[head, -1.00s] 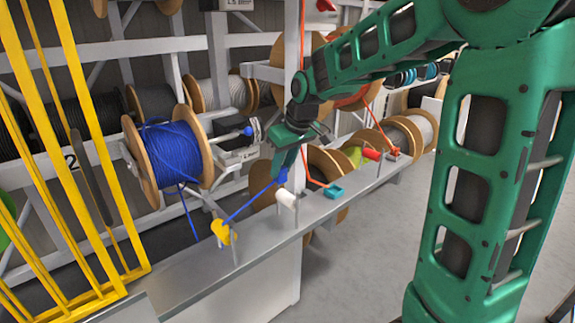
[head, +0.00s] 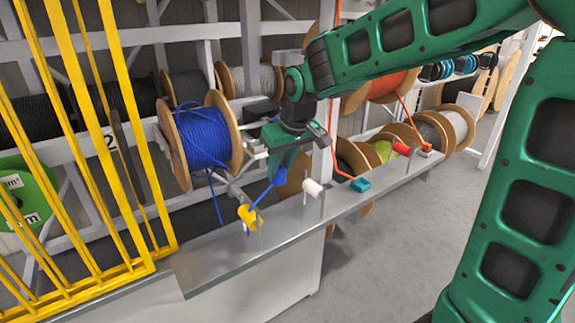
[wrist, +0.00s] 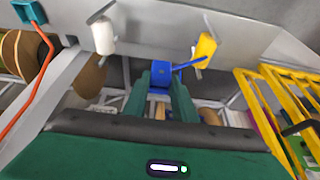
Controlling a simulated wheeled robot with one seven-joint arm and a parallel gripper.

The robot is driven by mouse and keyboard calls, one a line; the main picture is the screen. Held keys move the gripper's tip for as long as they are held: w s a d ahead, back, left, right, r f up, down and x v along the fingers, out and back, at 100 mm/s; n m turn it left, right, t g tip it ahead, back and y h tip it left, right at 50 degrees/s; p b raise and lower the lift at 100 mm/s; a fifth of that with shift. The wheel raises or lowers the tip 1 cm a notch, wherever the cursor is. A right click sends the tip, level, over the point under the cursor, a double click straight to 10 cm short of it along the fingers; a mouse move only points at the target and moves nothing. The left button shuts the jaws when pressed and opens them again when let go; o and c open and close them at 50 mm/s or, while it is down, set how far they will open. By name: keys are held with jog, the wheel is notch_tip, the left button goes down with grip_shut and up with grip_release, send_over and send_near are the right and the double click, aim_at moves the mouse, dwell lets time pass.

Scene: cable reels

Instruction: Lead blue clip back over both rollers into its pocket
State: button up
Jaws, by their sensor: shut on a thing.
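My gripper (head: 281,170) is shut on the blue clip (head: 280,177), held behind the bench edge between the two rollers. In the wrist view the clip (wrist: 160,74) sits between my fingertips. The yellow roller (head: 249,215) is left of the clip and the white roller (head: 313,188) is right of it. A blue cable (wrist: 188,64) runs from the clip to the yellow roller. The blue cable reel (head: 205,138) stands behind, left of my gripper, with cable hanging below it. I cannot make out the blue clip's pocket.
A metal bench ledge (head: 225,258) carries the rollers. A teal block (head: 361,185) with an orange cable and a red roller (head: 402,149) are farther right. Yellow bars (head: 95,130) stand at the left. A white rack with reels is behind; open floor lies in front.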

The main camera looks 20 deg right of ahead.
jog(key=s+a, duration=0.2)
jog(key=a, duration=0.6)
jog(key=s+a, duration=0.3)
jog(key=a, duration=0.5)
notch_tip(320, 180, up, 9)
jog(key=w+d, duration=0.4)
jog(key=d, duration=0.6)
jog(key=w+d, duration=0.5)
jog(key=d, duration=0.5)
jog(key=shift+w+d, duration=0.25)
jog(key=shift+d, duration=0.15)
dwell(0.6)
dwell(0.3)
jog(key=shift+s, duration=0.1)
